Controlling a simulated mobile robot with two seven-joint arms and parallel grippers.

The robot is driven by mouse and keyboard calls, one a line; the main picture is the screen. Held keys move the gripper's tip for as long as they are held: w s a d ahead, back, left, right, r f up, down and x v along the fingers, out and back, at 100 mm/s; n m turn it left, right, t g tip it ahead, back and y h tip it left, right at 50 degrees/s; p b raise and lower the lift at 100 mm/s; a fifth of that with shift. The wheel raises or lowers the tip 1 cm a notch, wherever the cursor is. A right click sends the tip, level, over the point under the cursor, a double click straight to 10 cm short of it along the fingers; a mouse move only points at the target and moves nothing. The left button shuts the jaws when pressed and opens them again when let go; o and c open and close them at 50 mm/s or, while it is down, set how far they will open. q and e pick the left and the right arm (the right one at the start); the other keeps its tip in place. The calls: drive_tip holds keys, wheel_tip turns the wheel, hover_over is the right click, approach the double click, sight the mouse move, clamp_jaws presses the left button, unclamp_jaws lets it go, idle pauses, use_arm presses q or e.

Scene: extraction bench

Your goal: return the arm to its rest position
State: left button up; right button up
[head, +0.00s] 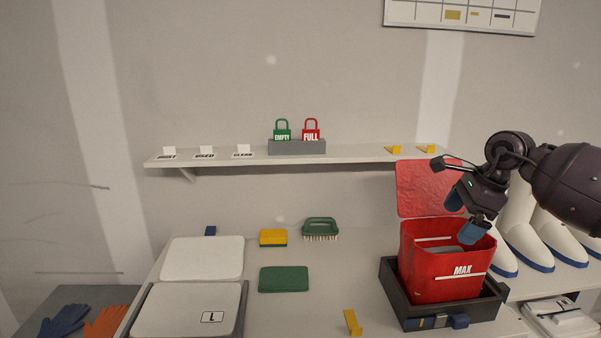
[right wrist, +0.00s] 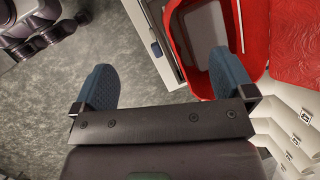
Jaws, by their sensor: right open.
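My right gripper (head: 463,215) is at the right of the head view, above the red bin marked MAX (head: 418,277), with one blue fingertip in front of the bin's opening. In the right wrist view the gripper's two blue fingers (right wrist: 163,88) are wide apart with nothing between them. The red bin (right wrist: 263,70) shows there at the upper right, behind the right finger, with a pale grey item (right wrist: 205,30) inside. The bin's red lid (head: 418,190) stands open behind it. My left gripper is not in view.
The bin stands in a dark tray (head: 494,300) on the bench. White boots with blue soles (head: 528,250) stand to the right. A shelf (head: 350,155) with padlocks runs behind. A yellow sponge (head: 273,238), a green pad (head: 284,279) and a brush (head: 320,227) lie left.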

drive_tip(key=a+r+m+t+y, duration=0.3)
drive_tip(key=a+r+m+y, duration=0.15)
drive_tip(key=a+y, duration=0.35)
drive_tip(key=a+r+m+t+y, duration=0.2)
drive_tip(key=a+r+m+y, duration=0.3)
drive_tip(key=a, duration=0.5)
drive_tip(key=s+d+f+m+t+h, duration=0.3)
drive_tip(key=f+m+h, duration=0.1)
drive_tip(key=f+m, duration=0.6)
drive_tip(key=s+d+f+m+t+h, duration=0.2)
drive_tip(key=f+m+t+h, duration=0.2)
drive_tip(key=f+m, duration=0.6)
drive_tip(key=s+d+f+m+t+h, duration=0.35)
drive_tip(key=f+m, duration=0.35)
drive_tip(key=m, duration=0.6)
drive_tip(key=s+d+f+m+g+h, duration=0.2)
drive_tip(key=s+f+m+g, duration=0.1)
drive_tip(key=s+f, duration=0.7)
drive_tip(key=s+d+f+m+g+h, duration=0.2)
drive_tip(key=s+f+m, duration=0.3)
drive_tip(key=s+f, duration=0.6)
drive_tip(key=s+g+h, duration=0.1)
drive_tip(key=s, duration=0.2)
drive_tip(key=shift+s+m, duration=0.3)
drive_tip(key=shift+m, duration=0.05)
